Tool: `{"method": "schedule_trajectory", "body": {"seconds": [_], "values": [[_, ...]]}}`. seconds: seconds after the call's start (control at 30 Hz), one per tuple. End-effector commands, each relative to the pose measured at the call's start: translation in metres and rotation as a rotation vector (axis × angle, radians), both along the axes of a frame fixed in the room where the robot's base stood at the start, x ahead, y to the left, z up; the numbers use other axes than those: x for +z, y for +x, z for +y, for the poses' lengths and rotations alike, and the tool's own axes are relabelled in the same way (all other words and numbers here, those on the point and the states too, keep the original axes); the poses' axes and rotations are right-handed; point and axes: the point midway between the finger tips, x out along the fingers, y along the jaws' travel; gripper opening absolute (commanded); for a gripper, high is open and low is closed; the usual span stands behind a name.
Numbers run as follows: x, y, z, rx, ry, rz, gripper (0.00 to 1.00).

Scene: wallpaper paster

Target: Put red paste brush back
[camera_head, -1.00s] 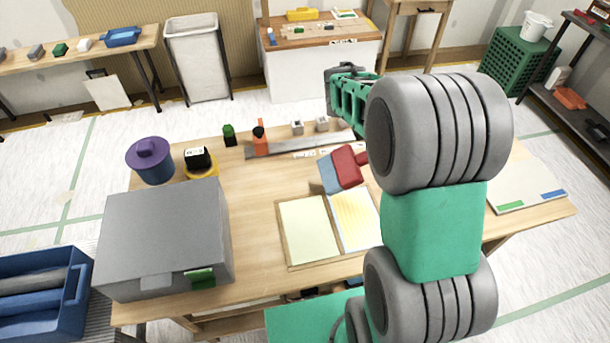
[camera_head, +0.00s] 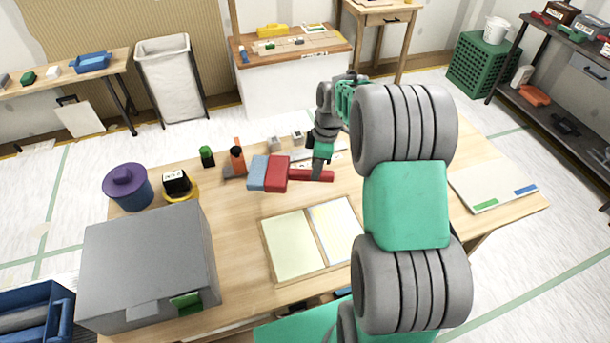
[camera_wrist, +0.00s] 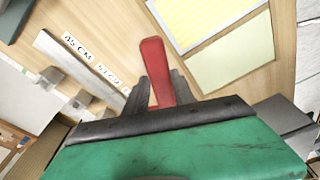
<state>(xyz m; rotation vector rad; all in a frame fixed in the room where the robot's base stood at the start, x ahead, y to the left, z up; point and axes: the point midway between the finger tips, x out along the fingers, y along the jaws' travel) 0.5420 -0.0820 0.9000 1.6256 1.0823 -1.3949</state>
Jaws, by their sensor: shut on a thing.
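The red paste brush (camera_head: 277,174) has a red block and handle and a pale blue bristle side. It is over the table, with its bristle side toward the left in the head view. My gripper (camera_head: 319,173) is shut on its handle. In the wrist view the red handle (camera_wrist: 152,62) stands between the two dark fingers of my gripper (camera_wrist: 160,92), and the bristle end is hidden. I cannot tell whether the brush touches the table.
A tray with yellow sheets (camera_head: 296,273) lies in front of the brush. A metal ruler strip with small blocks (camera_wrist: 78,68), an orange tool (camera_head: 237,160) and a green-topped bottle (camera_head: 207,156) stand behind. A grey box (camera_head: 145,262) and purple-lidded pot (camera_head: 127,186) are left.

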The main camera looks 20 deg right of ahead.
Motion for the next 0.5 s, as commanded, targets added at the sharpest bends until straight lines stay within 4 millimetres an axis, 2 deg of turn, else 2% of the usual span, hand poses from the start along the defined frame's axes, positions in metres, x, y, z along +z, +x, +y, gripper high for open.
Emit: {"method": "schedule_trajectory", "body": {"seconds": [0.1, 0.2, 0.37, 0.5], "values": [[-0.023, 0.016, 0.010, 0.001, 0.001, 0.005, 0.00], [-0.034, 0.024, 0.014, 0.001, 0.000, 0.003, 0.00], [-0.047, 0.033, 0.019, 0.001, 0.000, 0.002, 0.00], [-0.069, 0.031, 0.018, -0.001, 0.000, 0.006, 0.00]]}}
